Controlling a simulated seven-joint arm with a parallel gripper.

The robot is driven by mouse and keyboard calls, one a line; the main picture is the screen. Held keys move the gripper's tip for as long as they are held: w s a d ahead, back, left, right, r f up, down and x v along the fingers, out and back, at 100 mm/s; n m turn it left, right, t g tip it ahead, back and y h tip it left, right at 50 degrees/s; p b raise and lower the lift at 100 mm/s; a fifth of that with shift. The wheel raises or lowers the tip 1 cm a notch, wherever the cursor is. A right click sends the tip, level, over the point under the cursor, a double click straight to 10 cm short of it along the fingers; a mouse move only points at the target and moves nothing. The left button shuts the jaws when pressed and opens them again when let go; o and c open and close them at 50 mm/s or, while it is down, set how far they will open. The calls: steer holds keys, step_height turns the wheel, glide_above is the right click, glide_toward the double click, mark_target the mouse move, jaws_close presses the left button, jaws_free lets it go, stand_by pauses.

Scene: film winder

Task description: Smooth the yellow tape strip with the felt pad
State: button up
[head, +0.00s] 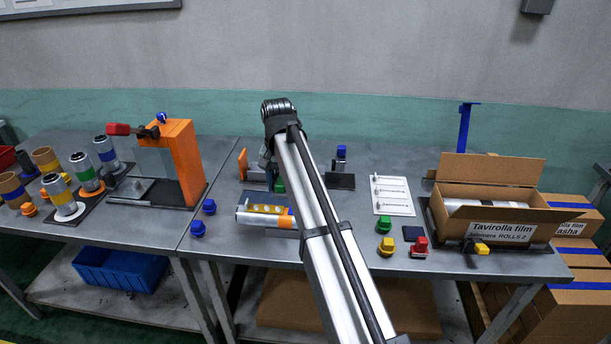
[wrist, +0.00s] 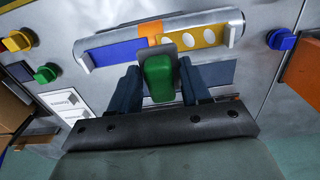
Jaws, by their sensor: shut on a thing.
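My gripper (wrist: 159,82) is shut on a green-handled block with a grey base, the felt pad (wrist: 160,80). In the wrist view the pad's grey edge lies at the near side of the film roll, close to the orange band (wrist: 155,32); I cannot tell if it touches. The yellow tape strip (wrist: 212,37), with pale ovals, runs along the roll to the right of the band. In the head view the strip (head: 262,209) lies left of the orange band (head: 285,222). There, my arm hides the roll's right end and most of my gripper; a bit of the green pad (head: 280,185) shows.
Blue knobs (head: 198,228) stand left of the roll. Green (head: 384,225), yellow (head: 387,247) and red (head: 420,247) knobs stand to the right, near a white sheet (head: 392,195) and an open carton (head: 490,228). An orange-sided machine (head: 181,165) stands at the left.

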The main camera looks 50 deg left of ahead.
mark_target(266, 209)
steer(key=shift+s+a+f, duration=0.1)
steer(key=shift+s+a, duration=0.05)
steer(key=shift+s, duration=0.3)
steer(key=shift+f, duration=2.55)
steer(key=shift+f, duration=0.4)
steer(key=shift+s+a, duration=0.15)
steer(key=shift+a, duration=0.05)
steer(key=shift+s+a, duration=0.25)
steer(key=shift+s, duration=0.05)
steer(key=shift+s+a, duration=0.15)
steer(key=shift+s+a, duration=0.3)
steer(key=shift+s+a, duration=0.15)
steer(key=shift+s+a, duration=0.3)
